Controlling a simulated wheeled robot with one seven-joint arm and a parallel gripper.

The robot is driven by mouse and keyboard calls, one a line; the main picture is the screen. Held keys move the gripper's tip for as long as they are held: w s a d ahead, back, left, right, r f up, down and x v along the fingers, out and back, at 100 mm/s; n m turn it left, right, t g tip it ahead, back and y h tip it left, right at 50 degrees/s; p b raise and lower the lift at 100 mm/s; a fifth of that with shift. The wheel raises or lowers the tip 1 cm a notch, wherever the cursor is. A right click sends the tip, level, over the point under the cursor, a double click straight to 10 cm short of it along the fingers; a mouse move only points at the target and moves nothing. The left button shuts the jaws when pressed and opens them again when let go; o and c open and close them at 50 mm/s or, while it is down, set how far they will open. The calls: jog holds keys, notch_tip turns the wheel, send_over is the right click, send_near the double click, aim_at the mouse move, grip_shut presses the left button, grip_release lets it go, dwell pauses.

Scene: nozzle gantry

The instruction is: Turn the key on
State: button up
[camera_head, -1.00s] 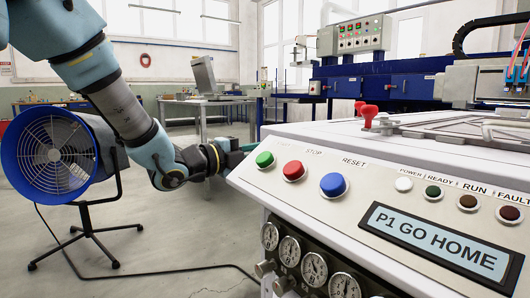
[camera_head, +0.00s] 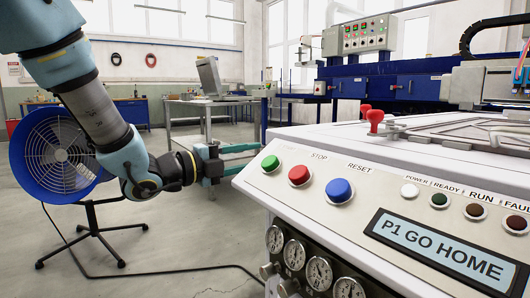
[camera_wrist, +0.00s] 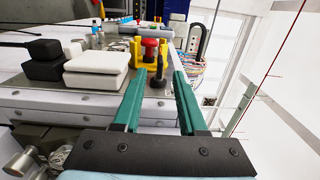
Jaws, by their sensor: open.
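My gripper (camera_head: 250,158) is open, with two green fingers extended just left of the control panel's near left corner in the head view. In the wrist view, my gripper (camera_wrist: 160,77) points at the panel's side. A small upright black piece (camera_wrist: 158,76) shows between the fingertips, in front of a red button (camera_wrist: 150,48) with a yellow guard. It may be the key, but I cannot tell for sure. Whether the fingers touch it is unclear; no grip shows. No key is visible in the head view.
The control panel (camera_head: 330,215) bears green, red and blue buttons and a display (camera_head: 440,248) reading "P1 GO HOME". Gauges (camera_head: 295,254) sit below. In the wrist view, white and black blocks (camera_wrist: 95,63) stand left of the fingers. A blue fan (camera_head: 60,150) stands at left.

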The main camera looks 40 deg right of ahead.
jog(key=shift+w+a, duration=0.15)
jog(key=shift+a, duration=2.35)
jog(key=shift+f, duration=0.1)
